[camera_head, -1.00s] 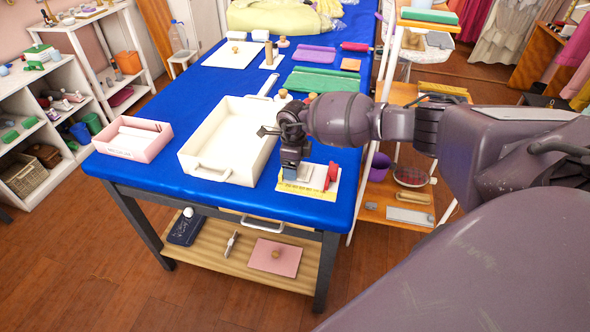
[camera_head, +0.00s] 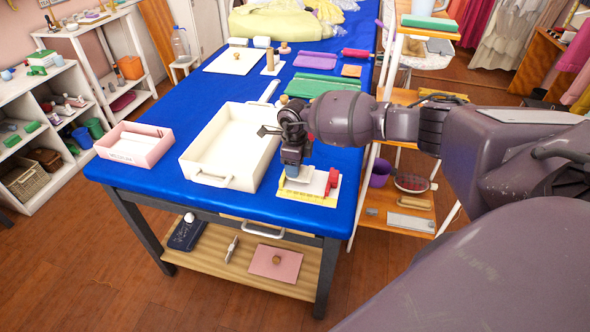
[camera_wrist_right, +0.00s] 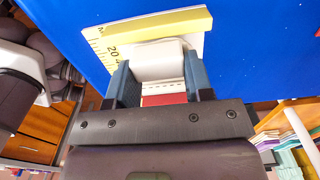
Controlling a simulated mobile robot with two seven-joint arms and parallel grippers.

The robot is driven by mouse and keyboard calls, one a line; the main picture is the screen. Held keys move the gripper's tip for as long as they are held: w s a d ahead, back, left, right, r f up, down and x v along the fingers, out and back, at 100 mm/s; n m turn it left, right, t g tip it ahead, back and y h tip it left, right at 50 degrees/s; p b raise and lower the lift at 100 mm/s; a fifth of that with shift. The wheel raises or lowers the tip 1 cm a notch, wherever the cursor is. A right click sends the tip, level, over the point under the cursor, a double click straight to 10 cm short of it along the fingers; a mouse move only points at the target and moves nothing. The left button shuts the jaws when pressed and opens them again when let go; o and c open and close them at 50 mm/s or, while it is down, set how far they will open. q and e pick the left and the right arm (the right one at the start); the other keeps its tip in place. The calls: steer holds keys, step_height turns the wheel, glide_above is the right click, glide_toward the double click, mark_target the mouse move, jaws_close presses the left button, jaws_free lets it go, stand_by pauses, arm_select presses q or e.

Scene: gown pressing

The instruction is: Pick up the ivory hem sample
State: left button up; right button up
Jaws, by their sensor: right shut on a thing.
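The ivory hem sample (camera_wrist_right: 158,60) is a small pale block with a rounded edge, between the two blue-grey fingers of my right gripper (camera_wrist_right: 159,82) in the right wrist view. The gripper is shut on it. In the head view my right gripper (camera_head: 294,171) points down over a measuring board (camera_head: 318,201), with the pale sample (camera_head: 301,180) showing at its fingertips. I cannot tell whether the sample is clear of the board. My left gripper is out of view.
The board has a yellow strip and a red piece (camera_head: 333,178). A white tray (camera_head: 214,180) lies left of the gripper, and a pink box (camera_head: 134,145) farther left. Green cloth (camera_head: 325,84) lies behind. Bare blue table (camera_head: 265,209) surrounds the board; its front edge is near.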

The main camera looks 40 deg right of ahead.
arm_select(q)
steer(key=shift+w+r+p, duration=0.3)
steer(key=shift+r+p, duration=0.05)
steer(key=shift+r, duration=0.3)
arm_select(e)
step_height(320, 180, up, 18)
steer(key=o, duration=0.4)
steer(key=c, duration=0.4)
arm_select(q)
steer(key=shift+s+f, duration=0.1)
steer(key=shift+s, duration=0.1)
